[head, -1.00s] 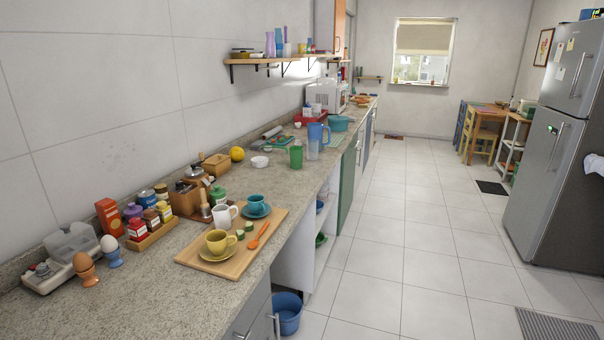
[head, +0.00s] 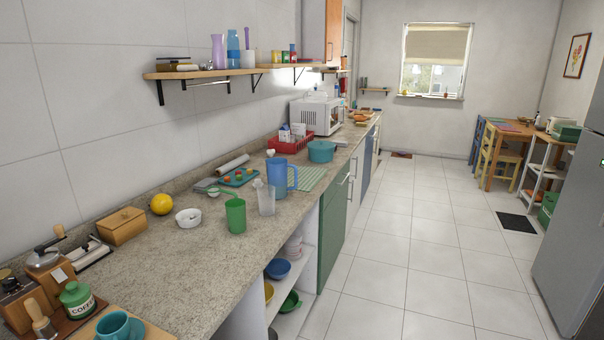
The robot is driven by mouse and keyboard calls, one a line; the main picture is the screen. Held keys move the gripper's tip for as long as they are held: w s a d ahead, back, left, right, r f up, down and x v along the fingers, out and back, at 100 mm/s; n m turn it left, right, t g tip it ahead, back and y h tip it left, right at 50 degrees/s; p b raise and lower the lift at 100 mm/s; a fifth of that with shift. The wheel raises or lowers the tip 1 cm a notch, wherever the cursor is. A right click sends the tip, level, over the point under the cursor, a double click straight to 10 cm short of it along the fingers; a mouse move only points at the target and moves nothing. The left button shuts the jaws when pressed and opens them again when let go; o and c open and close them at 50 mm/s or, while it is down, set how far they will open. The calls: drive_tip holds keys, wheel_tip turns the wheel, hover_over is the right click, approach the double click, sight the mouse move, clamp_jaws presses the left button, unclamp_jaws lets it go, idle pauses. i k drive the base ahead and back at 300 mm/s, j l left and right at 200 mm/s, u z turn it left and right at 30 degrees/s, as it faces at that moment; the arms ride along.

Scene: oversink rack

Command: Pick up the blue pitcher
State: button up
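The blue pitcher (head: 278,179) stands upright on the stone counter (head: 171,256), its handle on the right side. A green pitcher (head: 236,216) stands nearer, to the front left. My gripper is not in view.
A shelf (head: 209,73) hangs above the counter. The floor (head: 400,270) on the right is clear.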

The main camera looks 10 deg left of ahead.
sight(277, 167)
drive_tip(key=i+u, duration=0.4)
drive_tip(key=i+l+u, duration=0.4)
drive_tip(key=i, duration=0.2)
drive_tip(key=i+l+u, duration=1.2)
drive_tip(key=l, duration=0.3)
drive_tip(key=i, duration=0.35)
